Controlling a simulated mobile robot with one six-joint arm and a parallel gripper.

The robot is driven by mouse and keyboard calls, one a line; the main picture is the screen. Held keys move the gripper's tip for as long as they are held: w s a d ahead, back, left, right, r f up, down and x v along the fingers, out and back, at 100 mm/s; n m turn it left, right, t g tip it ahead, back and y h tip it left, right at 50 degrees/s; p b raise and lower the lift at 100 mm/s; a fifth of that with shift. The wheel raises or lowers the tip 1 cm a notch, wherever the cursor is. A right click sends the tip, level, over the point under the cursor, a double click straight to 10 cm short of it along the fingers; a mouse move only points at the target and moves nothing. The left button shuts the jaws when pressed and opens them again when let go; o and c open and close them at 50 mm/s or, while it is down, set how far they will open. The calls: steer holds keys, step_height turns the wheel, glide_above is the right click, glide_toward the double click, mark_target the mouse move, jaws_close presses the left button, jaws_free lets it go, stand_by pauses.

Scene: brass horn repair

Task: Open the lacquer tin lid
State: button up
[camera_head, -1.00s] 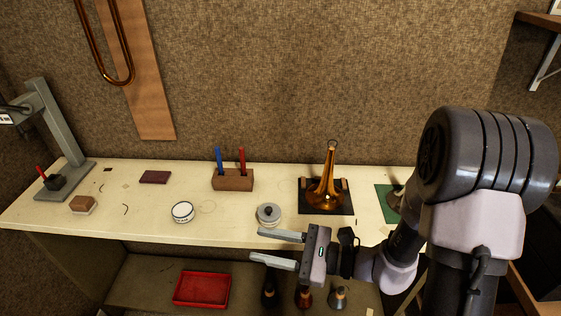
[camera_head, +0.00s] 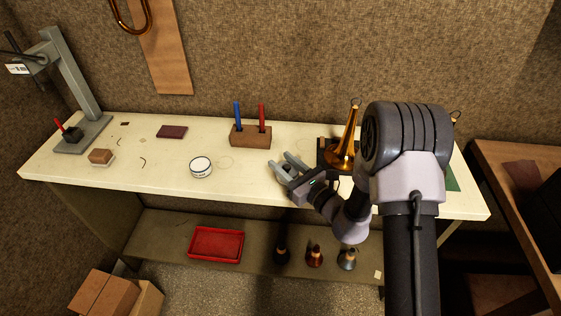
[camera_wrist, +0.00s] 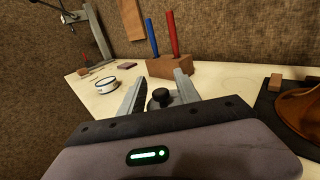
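A grey round tin with a dark knob on its lid (camera_wrist: 160,97) stands on the bench; I take it to be the lacquer tin. In the wrist view the knob shows between my two fingers, with gaps at both sides. The lid looks seated, but my gripper body hides the tin's lower part. My gripper (camera_head: 281,160) is open, its grey fingers reaching over the tin at the bench's front edge. In the head view the fingers largely cover the tin.
A white labelled tin (camera_head: 201,168) stands to the left. Behind is a wooden block (camera_head: 250,140) with a blue and a red tool. A brass horn part (camera_head: 345,150) stands close right on a dark mat. A red tray (camera_head: 216,244) lies on the lower shelf.

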steer(key=shift+x, duration=0.8)
jaws_close()
stand_by(0.9)
